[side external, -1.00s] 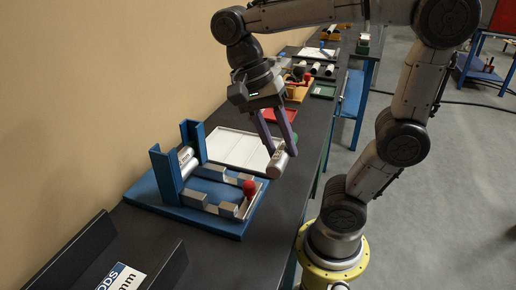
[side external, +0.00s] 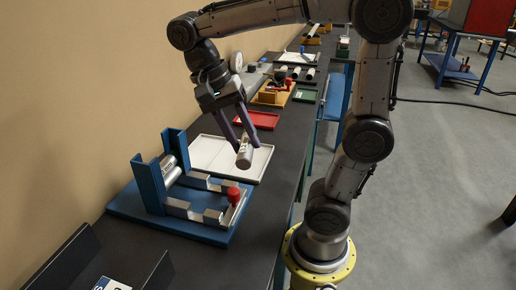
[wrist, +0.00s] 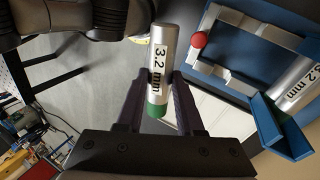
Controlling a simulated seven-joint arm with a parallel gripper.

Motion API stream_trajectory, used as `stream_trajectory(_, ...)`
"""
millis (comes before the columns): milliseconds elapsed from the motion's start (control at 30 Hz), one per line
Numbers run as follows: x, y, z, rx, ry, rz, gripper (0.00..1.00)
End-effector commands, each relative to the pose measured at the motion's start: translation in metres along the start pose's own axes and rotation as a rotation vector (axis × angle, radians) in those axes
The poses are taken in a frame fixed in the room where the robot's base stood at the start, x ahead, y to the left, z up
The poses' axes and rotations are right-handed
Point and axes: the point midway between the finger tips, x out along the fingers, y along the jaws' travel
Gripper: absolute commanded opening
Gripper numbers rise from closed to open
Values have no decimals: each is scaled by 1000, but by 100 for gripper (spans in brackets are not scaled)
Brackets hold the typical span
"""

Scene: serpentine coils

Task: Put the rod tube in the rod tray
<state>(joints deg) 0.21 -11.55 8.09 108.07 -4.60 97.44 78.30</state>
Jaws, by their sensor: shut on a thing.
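The rod tube (side external: 244,156) is a short silver cylinder. In the wrist view the tube (wrist: 163,62) shows a "3.2 mm" label and a green end. My gripper (side external: 246,142) is shut on it, with one finger on each side. It holds the tube in the air above the white tray's near right part, behind the red knob in the side view. The gripper (wrist: 160,78) also shows in the wrist view. A dark tray with a white label, likely the rod tray (side external: 66,268), stands at the bottom left, cut off by the frame edge.
A blue fixture (side external: 120,205) with metal blocks and a red knob (side external: 233,194) stands between tube and dark tray. It holds another silver tube (side external: 169,168). A flat white tray (side external: 205,150) and a red tray (side external: 262,119) lie behind. The bench's right strip is clear.

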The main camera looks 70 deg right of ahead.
Motion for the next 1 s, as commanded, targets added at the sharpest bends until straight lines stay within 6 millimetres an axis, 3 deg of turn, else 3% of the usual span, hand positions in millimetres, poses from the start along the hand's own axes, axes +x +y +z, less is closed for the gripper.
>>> stream_trajectory(100,-2,-28,-46,-3,1,4,0)
stream_trajectory(200,4,-43,-87,13,-6,5,0)
stream_trajectory(400,25,-50,-147,101,-43,3,0)
stream_trajectory(600,42,-44,-169,178,-74,0,0)
stream_trajectory(1000,68,-51,-171,189,-80,2,0)
